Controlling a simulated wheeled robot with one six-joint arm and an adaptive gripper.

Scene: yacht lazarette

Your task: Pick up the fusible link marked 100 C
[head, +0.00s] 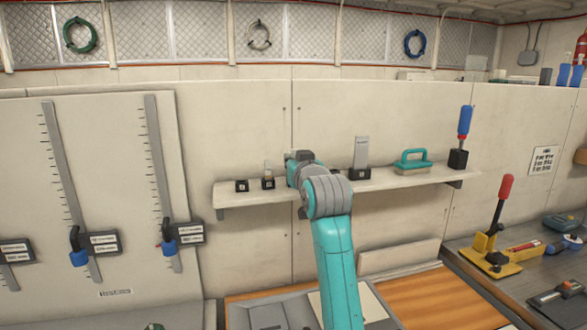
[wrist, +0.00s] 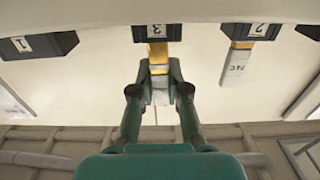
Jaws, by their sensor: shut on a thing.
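In the wrist view, my gripper (wrist: 159,84) is shut on a flat metal link (wrist: 158,53) with a yellow band. The link's end meets a black holder (wrist: 157,32) labelled 3; I cannot tell whether it still sits in it. The fingers hide most of the link, and no marking on it is readable. A second link (wrist: 234,66), also with a yellow band, stands in the holder (wrist: 247,31) labelled 2; its marking is too small to read surely. In the head view, my gripper (head: 300,158) is over the shelf and hides the held link.
The wall shelf (head: 400,184) also bears an empty-looking holder (head: 242,186), a grey plate in a black base (head: 361,152), a teal brush (head: 412,161) and a blue-handled tool (head: 464,121). The wrist view shows another holder (wrist: 38,46) on the left.

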